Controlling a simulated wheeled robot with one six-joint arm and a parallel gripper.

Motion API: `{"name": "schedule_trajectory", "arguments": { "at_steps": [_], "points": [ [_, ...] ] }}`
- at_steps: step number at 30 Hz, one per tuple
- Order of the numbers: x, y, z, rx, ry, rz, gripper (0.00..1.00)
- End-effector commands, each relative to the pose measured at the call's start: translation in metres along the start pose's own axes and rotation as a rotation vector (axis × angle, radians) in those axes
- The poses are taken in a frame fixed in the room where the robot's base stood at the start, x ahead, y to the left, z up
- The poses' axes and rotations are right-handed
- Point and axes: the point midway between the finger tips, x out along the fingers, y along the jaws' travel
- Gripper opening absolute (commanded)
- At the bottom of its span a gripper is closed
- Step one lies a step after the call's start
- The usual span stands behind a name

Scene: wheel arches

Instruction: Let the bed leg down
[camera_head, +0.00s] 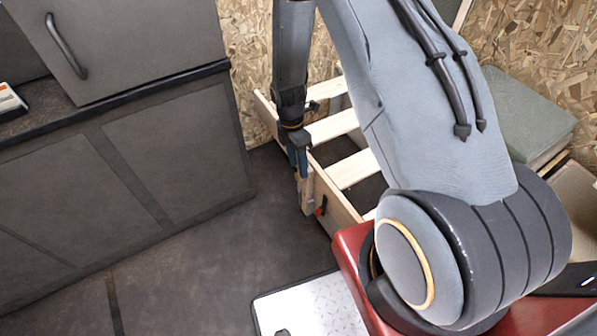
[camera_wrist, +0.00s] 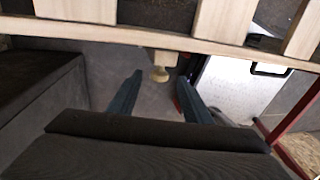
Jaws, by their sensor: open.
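The slatted wooden bed frame (camera_head: 333,127) stands beyond my arm, and its pale side rail also crosses the top of the wrist view (camera_wrist: 220,48). The wooden bed leg (camera_head: 306,196) shows at the outer side of the rail, below my gripper. In the wrist view the leg (camera_wrist: 160,70) appears as a short block with a rounded end. My gripper (camera_head: 300,172) points down beside the rail. Its two dark blue fingers are apart, and the leg shows between their tips in the wrist view. I cannot tell whether they touch it.
A grey cabinet (camera_head: 170,150) stands to the left, with bare dark floor (camera_head: 215,255) between it and the bed. A small red part (camera_head: 321,207) sits near the leg on the rail. A grey cushion (camera_head: 530,115) lies at the right.

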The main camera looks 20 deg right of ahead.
Motion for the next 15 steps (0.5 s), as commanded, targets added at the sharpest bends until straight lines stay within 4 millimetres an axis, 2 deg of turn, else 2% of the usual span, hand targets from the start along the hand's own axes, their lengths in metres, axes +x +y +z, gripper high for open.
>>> {"name": "schedule_trajectory", "arguments": {
  "at_steps": [1, 6, 15],
  "points": [
    [0.009, 0.0, 0.0, 0.0, 0.0, -0.001, 0.45],
    [0.028, 0.0, 0.0, 0.001, 0.0, 0.0, 0.45],
    [0.035, 0.0, 0.0, 0.002, 0.0, 0.001, 0.45]
  ]
}}
